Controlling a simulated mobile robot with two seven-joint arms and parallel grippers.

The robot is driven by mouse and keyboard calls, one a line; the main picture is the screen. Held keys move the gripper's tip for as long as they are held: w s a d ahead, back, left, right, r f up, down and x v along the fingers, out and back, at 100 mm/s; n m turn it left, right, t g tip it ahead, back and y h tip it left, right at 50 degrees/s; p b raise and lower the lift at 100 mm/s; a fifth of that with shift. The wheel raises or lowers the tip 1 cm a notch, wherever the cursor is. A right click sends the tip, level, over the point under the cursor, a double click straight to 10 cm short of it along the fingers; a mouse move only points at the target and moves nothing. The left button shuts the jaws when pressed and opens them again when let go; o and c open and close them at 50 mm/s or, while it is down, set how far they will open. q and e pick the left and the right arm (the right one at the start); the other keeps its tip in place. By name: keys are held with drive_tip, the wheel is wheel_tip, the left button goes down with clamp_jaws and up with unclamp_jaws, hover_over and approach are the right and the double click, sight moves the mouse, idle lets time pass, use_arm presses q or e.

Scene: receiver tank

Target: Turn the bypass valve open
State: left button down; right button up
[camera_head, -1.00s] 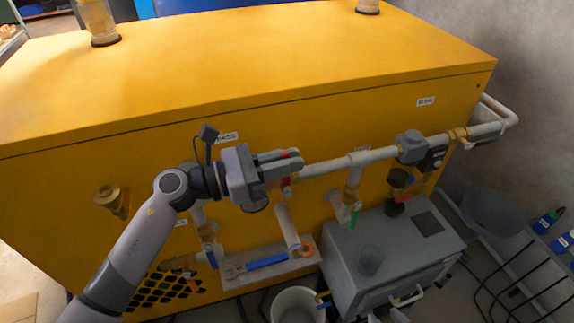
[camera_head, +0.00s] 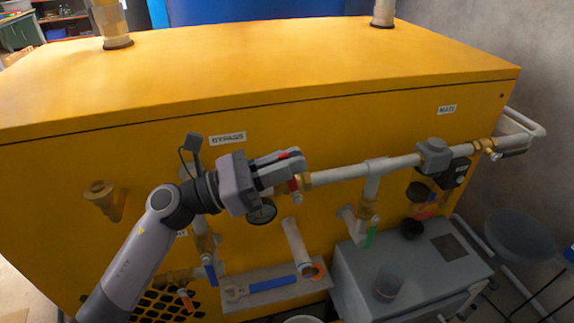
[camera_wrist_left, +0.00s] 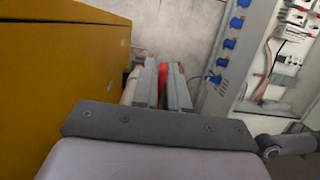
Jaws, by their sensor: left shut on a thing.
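The bypass valve sits on the pipe run along the front of the yellow cabinet, just right of the BYPASS label (camera_head: 227,139). Its red handle (camera_head: 292,185) shows just below my fingers, beside a brass fitting. My left gripper (camera_head: 290,161) is shut on the handle, with a bit of red between the fingers. In the left wrist view, the red handle (camera_wrist_left: 165,72) shows between the two grey fingers (camera_wrist_left: 163,88). The fingers hide much of the valve, so I cannot tell its exact angle. My right gripper is out of view.
The white pipe (camera_head: 340,173) runs right to a grey block (camera_head: 433,155) by the MAIN label. Below are a green-handled valve (camera_head: 370,236), a blue-handled valve (camera_head: 209,271) and a ledge holding a wrench (camera_head: 265,286). A grey box (camera_head: 405,270) stands at lower right.

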use_arm(q)
drive_tip(key=c, duration=1.2)
unclamp_jaws()
drive_tip(key=shift+c, duration=0.2)
drive_tip(key=b+v, duration=0.1)
drive_tip(key=v, duration=0.6)
drive_tip(key=shift+b, duration=0.35)
drive_tip(key=shift+a, duration=0.1)
